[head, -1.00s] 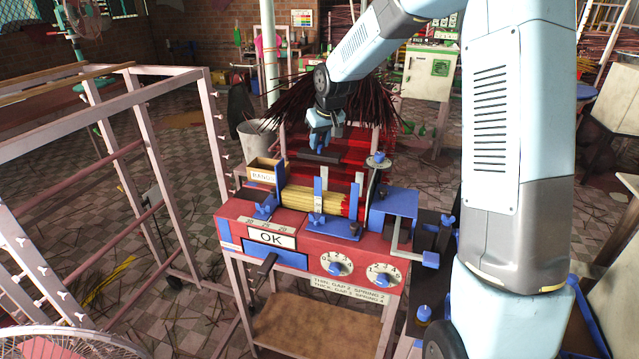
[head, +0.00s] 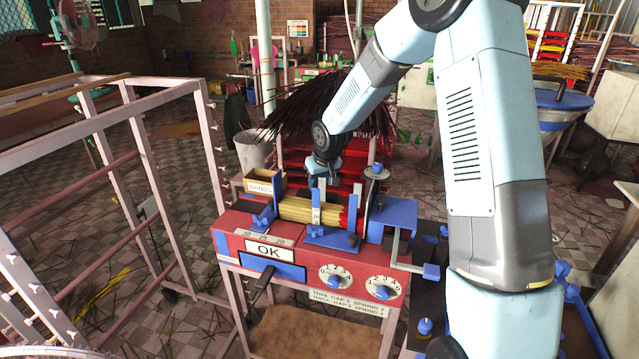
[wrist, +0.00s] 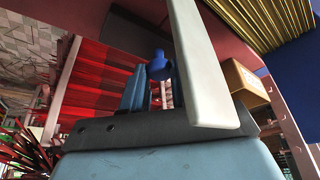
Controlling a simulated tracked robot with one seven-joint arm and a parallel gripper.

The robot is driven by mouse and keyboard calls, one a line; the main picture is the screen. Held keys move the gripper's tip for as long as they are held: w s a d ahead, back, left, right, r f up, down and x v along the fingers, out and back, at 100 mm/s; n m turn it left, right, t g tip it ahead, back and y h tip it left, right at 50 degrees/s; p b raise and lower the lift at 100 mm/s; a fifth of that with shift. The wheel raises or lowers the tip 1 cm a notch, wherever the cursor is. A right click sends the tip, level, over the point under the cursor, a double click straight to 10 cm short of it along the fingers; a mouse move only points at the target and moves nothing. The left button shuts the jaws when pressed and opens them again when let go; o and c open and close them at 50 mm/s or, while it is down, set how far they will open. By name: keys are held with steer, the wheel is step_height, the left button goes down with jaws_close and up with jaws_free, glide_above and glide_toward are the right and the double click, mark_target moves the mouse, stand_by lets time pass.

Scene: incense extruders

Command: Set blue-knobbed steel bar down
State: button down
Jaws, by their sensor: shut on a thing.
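My gripper (head: 323,178) is low over the back of the red press, just behind the bundle of yellow sticks (head: 296,209). In the wrist view its blue finger (wrist: 134,92) is beside a blue knob (wrist: 158,66), and the gripper is shut on the blue-knobbed steel bar. The bar itself is mostly hidden in both views, so I cannot tell whether it touches the press. A pale upright plate (wrist: 205,70) crosses close in front of the wrist camera and covers part of the grip.
The press (head: 230,228) carries an OK sign (head: 269,251), two dials (head: 335,277) and a wooden BANDS box (head: 262,184). Blue and pale posts stand around the bundle. A pale rack (head: 140,140) is at left. Dark red sticks (head: 310,105) hang behind.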

steer(key=c, duration=0.9)
jaws_free()
steer(key=shift+o, duration=0.2)
steer(key=v, duration=1.2)
steer(key=s+d+r+m+h, duration=0.1)
steer(key=s+d+r, duration=0.25)
steer(key=s, duration=0.25)
steer(key=s+d+r+m+t+h, duration=0.1)
steer(key=s+d+r, duration=0.2)
steer(key=s+r, duration=0.3)
steer(key=s+d+r, duration=0.3)
steer(key=s, duration=0.4)
steer(key=s+d+r+m, duration=0.1)
steer(key=s+d, duration=0.1)
steer(key=s, duration=0.6)
steer(key=s+d+m, duration=0.1)
steer(key=s+d, duration=0.2)
steer(key=s, duration=0.6)
steer(key=shift+s+r+m+t, duration=0.15)
steer(key=shift+r+m+t, duration=0.15)
steer(key=shift+r, duration=0.1)
